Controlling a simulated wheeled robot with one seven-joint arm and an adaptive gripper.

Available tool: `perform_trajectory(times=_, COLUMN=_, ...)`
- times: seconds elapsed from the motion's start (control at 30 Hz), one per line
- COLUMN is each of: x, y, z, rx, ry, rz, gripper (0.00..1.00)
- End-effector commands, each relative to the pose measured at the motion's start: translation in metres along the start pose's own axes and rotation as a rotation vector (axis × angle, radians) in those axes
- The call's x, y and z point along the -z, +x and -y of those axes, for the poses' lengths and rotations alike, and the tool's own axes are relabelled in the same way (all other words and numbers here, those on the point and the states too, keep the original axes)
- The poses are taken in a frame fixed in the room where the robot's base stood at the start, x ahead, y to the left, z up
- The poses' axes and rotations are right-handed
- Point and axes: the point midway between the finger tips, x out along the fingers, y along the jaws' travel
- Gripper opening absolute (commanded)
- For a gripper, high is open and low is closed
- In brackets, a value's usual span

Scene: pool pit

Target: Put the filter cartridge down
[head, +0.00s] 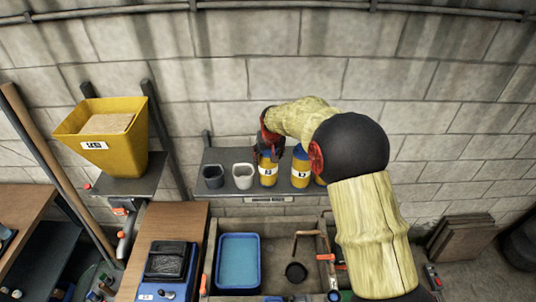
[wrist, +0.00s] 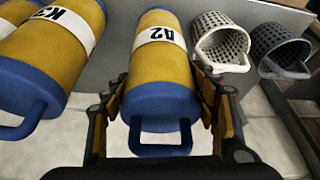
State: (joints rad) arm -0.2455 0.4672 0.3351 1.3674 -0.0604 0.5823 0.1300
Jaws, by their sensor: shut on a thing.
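The filter cartridge (head: 268,175) is a yellow cylinder with blue ends, a white label and a blue loop handle. It is upright over the wall shelf (head: 226,196), its base at or very near the shelf top; I cannot tell if it touches. My gripper (head: 267,150) is shut on it from above. In the wrist view, my gripper (wrist: 163,108) has one finger on each side of the cartridge (wrist: 160,68). Another yellow and blue cartridge (head: 300,172), labelled, stands just to its right, and part of a further one shows behind my arm.
A white perforated basket (head: 243,178) and a dark grey one (head: 213,178) stand left of the held cartridge. A yellow hopper (head: 112,140) is farther left. Below the shelf are a blue water tub (head: 238,262) and a sink basin. My arm hides the shelf's right end.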

Motion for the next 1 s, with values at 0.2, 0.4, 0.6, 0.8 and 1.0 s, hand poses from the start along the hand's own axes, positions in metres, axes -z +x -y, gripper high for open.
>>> perform_trajectory(times=0.2, x=0.0005, y=0.0006, z=0.0003, rx=0.000, ry=0.000, rz=-0.003, gripper=0.00)
perform_trajectory(times=0.4, x=-0.0017, y=0.0041, z=0.0003, rx=0.000, ry=0.000, rz=-0.001, gripper=0.61)
perform_trajectory(times=0.6, x=-0.0013, y=0.0035, z=0.0003, rx=0.000, ry=0.000, rz=-0.001, gripper=0.73)
perform_trajectory(times=0.8, x=-0.0012, y=0.0034, z=0.0003, rx=0.000, ry=0.000, rz=-0.001, gripper=0.77)
perform_trajectory(times=1.0, x=-0.0009, y=0.0026, z=0.0003, rx=0.000, ry=0.000, rz=-0.001, gripper=0.77)
